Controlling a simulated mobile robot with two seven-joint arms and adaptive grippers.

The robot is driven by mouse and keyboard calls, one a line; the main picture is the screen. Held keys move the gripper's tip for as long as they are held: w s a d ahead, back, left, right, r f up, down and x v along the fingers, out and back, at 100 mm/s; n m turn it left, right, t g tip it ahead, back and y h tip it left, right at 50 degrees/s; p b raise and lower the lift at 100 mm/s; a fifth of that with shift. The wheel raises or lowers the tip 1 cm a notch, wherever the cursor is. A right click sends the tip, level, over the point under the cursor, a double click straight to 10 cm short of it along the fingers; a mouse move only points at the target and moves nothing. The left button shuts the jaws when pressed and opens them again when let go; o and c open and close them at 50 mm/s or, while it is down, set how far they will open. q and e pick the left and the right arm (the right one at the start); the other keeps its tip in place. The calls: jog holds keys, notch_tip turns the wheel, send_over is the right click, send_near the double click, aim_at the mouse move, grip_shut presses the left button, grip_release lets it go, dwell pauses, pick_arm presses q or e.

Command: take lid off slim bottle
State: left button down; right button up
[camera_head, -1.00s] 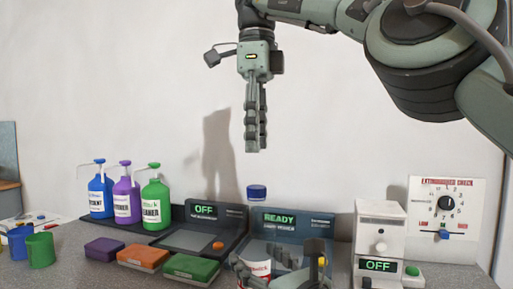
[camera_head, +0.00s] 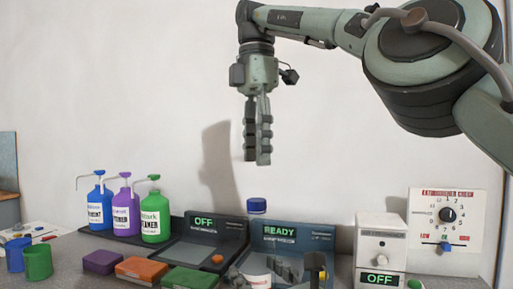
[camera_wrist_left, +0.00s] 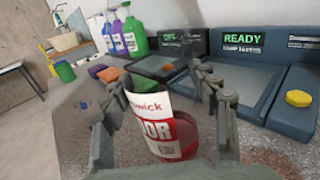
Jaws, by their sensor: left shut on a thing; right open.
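The slim bottle has a blue lid (camera_head: 257,205) on top and a white and red label (camera_head: 257,281) low in the head view. In the left wrist view the bottle (camera_wrist_left: 160,125) shows red liquid and leans between my left gripper's fingers. My left gripper (camera_head: 280,271) is shut on the bottle's lower part, and its fingers partly hide it in the head view. My right gripper (camera_head: 257,162) hangs above the lid with its fingers pointing down, open with a narrow gap and empty. It is clear of the lid.
Behind stand a panel reading READY (camera_head: 290,240) and one reading OFF (camera_head: 205,222). Blue, purple and green pump bottles (camera_head: 127,213) stand left. Purple, orange and green blocks (camera_head: 142,268) lie in front. A white device (camera_head: 381,245) stands right. The wall above is bare.

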aim_at(257, 199)
jog(key=m, duration=0.6)
jog(key=shift+m, duration=0.4)
jog(key=shift+f+m, duration=0.15)
jog(key=shift+m, duration=0.25)
jog(key=shift+d+f, duration=0.15)
jog(key=shift+f, duration=3.75)
